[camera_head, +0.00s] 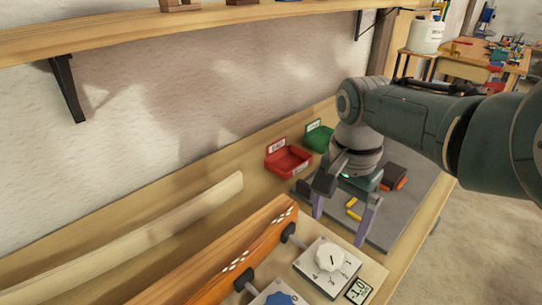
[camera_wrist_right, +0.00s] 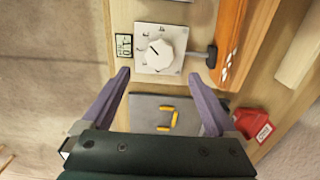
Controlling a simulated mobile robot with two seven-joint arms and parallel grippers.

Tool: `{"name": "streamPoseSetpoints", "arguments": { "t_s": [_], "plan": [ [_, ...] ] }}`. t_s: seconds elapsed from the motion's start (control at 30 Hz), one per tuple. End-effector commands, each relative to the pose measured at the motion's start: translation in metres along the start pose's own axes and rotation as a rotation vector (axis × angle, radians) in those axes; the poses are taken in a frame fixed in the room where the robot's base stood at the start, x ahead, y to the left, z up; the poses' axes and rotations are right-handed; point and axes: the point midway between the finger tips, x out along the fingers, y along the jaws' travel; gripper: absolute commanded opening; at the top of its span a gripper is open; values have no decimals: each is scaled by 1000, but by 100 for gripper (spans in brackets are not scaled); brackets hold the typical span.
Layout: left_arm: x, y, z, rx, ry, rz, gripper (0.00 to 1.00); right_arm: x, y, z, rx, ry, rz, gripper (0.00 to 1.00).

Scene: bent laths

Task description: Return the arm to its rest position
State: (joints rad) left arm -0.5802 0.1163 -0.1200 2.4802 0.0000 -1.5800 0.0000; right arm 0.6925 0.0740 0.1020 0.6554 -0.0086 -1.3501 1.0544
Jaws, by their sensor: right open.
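My right arm (camera_head: 410,118) comes in from the right in the head view and reaches over the workbench. My right gripper (camera_head: 340,224) hangs fingers down with its two purple fingers wide apart and nothing between them. It hovers above the near part of the grey mat (camera_head: 412,205), close to the white dial plate (camera_head: 329,262). In the right wrist view the open fingers (camera_wrist_right: 159,78) frame the grey mat and yellow pieces (camera_wrist_right: 168,120), with the dial plate (camera_wrist_right: 158,48) beyond the tips. My left gripper is not in view.
An orange board (camera_head: 225,262) with black clamps and a pale lath (camera_head: 130,240) lie along the bench. A red bin (camera_head: 288,160), a green bin (camera_head: 318,137) and a black-orange object (camera_head: 393,176) stand near my arm. A shelf (camera_head: 200,22) runs overhead. Floor is open at right.

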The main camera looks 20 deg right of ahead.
Motion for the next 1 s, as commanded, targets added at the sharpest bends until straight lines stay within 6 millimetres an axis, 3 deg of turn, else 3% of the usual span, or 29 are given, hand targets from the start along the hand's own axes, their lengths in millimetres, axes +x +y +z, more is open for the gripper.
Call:
{"name": "streamPoseSetpoints", "arguments": {
  "t_s": [0.03, 0.17, 0.7, 0.87, 1.0],
  "plan": [
    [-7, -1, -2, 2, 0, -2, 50, -9, 0, 0, 0, 0, 0, 93],
    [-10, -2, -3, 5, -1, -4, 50, -16, 0, 0, 0, -1, 1, 93],
    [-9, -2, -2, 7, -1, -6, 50, -14, 2, 0, -11, 4, 0, 93],
    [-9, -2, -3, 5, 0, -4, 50, -4, 20, 0, -135, 49, -9, 93],
    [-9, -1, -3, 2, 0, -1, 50, 2, 49, 10, -367, 116, -25, 93]
  ]
}}
